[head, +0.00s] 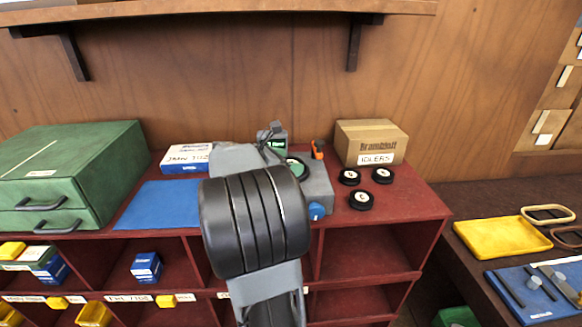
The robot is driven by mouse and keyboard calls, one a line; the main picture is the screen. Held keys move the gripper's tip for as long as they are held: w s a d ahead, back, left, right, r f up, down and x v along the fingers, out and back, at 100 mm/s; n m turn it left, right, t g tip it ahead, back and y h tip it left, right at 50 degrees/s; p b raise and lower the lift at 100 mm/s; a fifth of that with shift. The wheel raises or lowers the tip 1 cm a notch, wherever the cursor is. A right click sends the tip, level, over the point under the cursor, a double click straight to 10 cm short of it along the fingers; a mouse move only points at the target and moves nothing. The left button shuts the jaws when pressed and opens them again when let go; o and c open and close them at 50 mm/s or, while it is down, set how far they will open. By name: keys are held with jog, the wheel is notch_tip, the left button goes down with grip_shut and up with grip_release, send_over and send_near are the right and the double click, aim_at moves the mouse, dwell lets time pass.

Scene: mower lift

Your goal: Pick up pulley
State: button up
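Three small black round pulleys with white centres lie on the red cabinet top in the head view, in front of the cardboard box: a left one (348,177), a right one (382,175) and a front one (361,200). They lie apart from my arm, to its right. My grey and black arm fills the middle of the view. The end of my arm is mostly hidden behind its own large black joint, so my gripper's fingers cannot be made out. I cannot tell whether they are open or shut.
A cardboard box (371,142) labelled IDLERS stands behind the pulleys. A grey device (317,183) with a blue knob stands left of them. A green drawer chest (77,166) and a blue mat (160,205) are at left. A yellow tray (502,237) is at right.

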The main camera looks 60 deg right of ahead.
jog(key=c, duration=0.8)
